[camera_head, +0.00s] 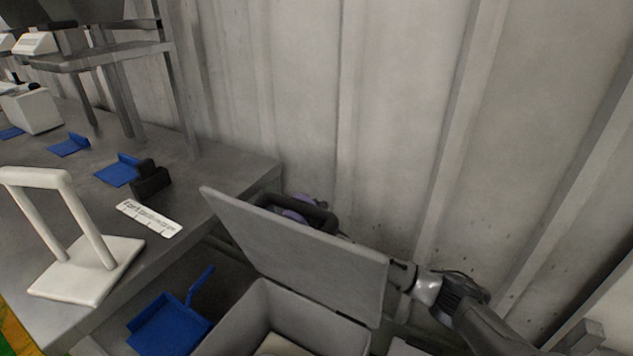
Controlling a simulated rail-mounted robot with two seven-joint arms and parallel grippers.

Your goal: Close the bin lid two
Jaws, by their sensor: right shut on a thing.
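The grey bin lid (305,250) stands raised and tilted back over its bin, hinged side not clearly visible. The open grey bin (262,322) is at the bottom middle, with something pale inside it. My right gripper (402,274) comes in from the lower right and is shut on the right edge of the lid; its fingertips are partly hidden by the lid. My left gripper is not in view.
A grey table (185,208) at left holds a white stand (85,262), a printed label (148,217) and several blue holders. A blue scoop-like piece (170,325) lies below its edge. A dark handle-like thing with purple parts (300,210) is behind the lid. A ribbed wall (400,110) closes the back.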

